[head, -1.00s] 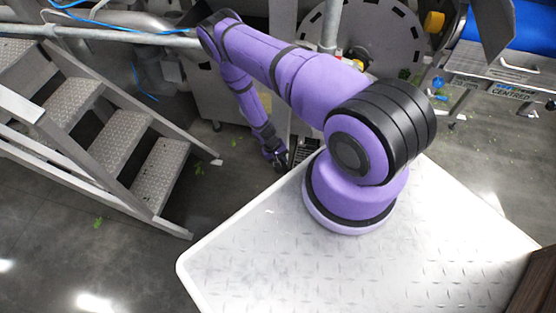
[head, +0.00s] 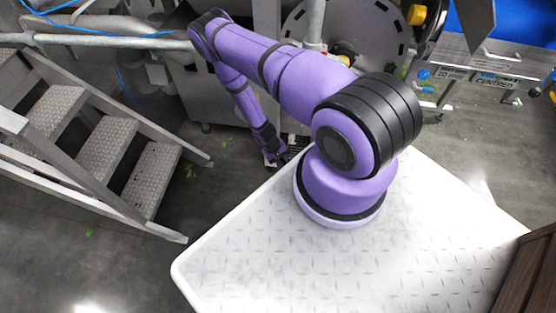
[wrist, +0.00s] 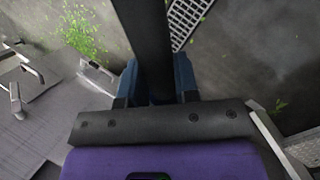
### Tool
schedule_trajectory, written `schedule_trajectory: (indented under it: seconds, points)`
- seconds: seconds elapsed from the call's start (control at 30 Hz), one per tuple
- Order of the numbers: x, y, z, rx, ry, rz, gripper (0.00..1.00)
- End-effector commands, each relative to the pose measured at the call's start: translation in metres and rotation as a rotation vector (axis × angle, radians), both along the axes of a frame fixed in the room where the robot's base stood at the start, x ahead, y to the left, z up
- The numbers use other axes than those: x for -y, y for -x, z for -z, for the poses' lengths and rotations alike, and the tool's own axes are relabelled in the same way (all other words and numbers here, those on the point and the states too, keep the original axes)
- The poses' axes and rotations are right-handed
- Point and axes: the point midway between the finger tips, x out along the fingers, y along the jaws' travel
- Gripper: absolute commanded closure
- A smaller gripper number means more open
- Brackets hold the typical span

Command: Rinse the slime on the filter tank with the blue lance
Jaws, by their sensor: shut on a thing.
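My gripper (head: 275,153) hangs low beyond the far left edge of my white deck, small and partly dark in the head view. In the wrist view, a long dark bar (wrist: 147,35) runs from between the jaws out past the top edge. Blue parts (wrist: 186,76) show on both sides of it, close behind the dark wrist plate. The gripper is shut on this piece, which looks like the lance; its far end is out of view. I cannot pick out the filter tank or slime on it for certain.
Metal stairs (head: 106,152) stand at the left in the head view. Grey machinery and a slotted disc (head: 350,32) stand at the back. In the wrist view, green scraps (wrist: 86,36) lie on the floor near a grating (wrist: 188,18), and grey metal equipment (wrist: 30,125) is at left.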

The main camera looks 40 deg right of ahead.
Motion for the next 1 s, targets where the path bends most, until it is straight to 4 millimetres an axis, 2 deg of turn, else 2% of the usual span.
schedule_trajectory:
  seconds: [1.0]
  points:
    - [0.027,0.034,-0.001,0.003,0.002,0.004,1.00]
